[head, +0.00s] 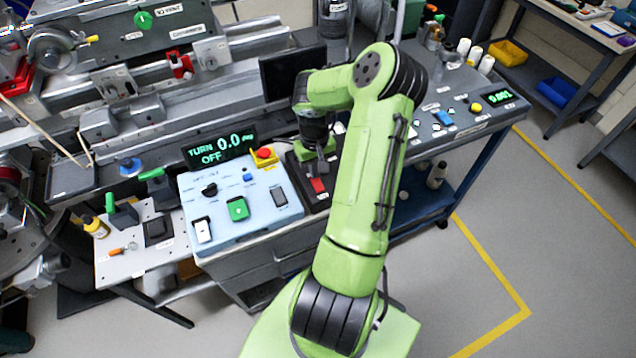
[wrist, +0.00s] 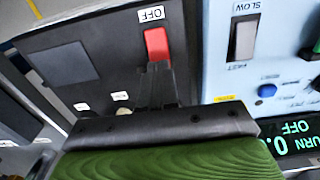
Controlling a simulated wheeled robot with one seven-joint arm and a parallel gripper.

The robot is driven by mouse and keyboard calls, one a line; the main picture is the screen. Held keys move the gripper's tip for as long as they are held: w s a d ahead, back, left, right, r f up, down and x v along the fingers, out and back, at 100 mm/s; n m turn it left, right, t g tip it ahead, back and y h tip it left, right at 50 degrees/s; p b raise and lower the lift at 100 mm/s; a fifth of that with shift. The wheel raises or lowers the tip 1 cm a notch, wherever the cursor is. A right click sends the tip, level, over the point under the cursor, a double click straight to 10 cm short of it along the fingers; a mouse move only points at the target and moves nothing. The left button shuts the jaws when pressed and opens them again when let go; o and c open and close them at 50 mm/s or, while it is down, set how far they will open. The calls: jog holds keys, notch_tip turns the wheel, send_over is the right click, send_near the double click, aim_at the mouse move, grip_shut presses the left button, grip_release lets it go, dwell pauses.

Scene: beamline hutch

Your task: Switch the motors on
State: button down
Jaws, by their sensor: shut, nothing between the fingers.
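A red rocker switch (head: 318,185) sits on a black panel (head: 307,199) at the middle of the bench. In the wrist view the red switch (wrist: 157,45) shows close up, with a white OFF label beside its upper end. My gripper (wrist: 156,68) is shut and empty. Its dark fingertips are at the lower end of the red switch; I cannot tell whether they touch it. In the head view my gripper's green and black body is just above the panel, and its fingertips are hard to make out. No label naming the motors is readable.
A light blue control box (head: 248,222) stands to the left, with a green switch (head: 238,209), a white switch and a grey switch. A red emergency button (head: 264,154) on yellow and a display (head: 220,147) reading TURN OFF are behind it. A dark monitor (head: 289,80) stands behind.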

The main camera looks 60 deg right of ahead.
jog(key=shift+f+b, duration=0.75)
jog(key=shift+f, duration=0.25)
dwell(0.3)
notch_tip(320, 180, up, 7)
jog(key=p, duration=0.5)
jog(key=shift+r+p, duration=0.1)
jog(key=shift+p, duration=0.3)
dwell(0.3)
